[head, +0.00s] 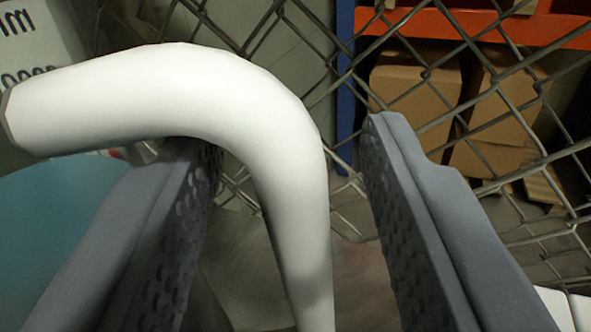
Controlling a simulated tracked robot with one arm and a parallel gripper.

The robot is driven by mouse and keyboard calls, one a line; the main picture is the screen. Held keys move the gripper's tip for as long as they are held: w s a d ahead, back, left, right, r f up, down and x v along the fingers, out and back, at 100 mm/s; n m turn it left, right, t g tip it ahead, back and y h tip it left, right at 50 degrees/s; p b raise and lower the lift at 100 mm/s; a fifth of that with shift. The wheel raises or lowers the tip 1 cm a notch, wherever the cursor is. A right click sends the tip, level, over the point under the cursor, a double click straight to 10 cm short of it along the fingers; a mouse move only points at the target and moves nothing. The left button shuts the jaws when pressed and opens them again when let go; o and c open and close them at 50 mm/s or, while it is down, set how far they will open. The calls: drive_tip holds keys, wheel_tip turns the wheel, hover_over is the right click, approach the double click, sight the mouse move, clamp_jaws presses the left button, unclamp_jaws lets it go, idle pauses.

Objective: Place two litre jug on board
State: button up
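A thick white curved handle (250,110) fills the middle of the head view, bending from the left edge down to the bottom. It appears to belong to the jug (35,45), whose pale wall with dark printed markings shows at the upper left. My gripper (290,130) is open, with its grey fingers on either side of the handle's downward part. A clear gap shows between the handle and the right finger. The handle's upper part passes in front of the left fingertip. Most of the jug is out of view. I cannot make out the board.
A chain-link fence (440,70) stands beyond the fingers. Behind it are cardboard boxes (415,90) on a rack with an orange beam (480,27) and a blue post. A teal area (60,225) lies at the left. Part of a white object (556,305) shows at the lower right.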

drive_tip(key=shift+s+f, duration=0.1)
drive_tip(key=s, duration=1.2)
idle(0.4)
drive_tip(key=s+a+r+g, duration=0.1)
drive_tip(key=s+r, duration=0.3)
drive_tip(key=r, duration=1)
drive_tip(key=s+r, duration=0.3)
drive_tip(key=r, duration=1.1)
drive_tip(key=s+r, duration=0.9)
drive_tip(key=s, duration=0.2)
drive_tip(key=s+a+r+n+g, duration=0.1)
drive_tip(key=s+r, duration=0.8)
drive_tip(key=s, duration=0.3)
drive_tip(key=shift+a+r+g, duration=0.15)
drive_tip(key=shift+r+g, duration=0.05)
drive_tip(key=shift+g, duration=0.1)
drive_tip(key=shift+w, duration=0.1)
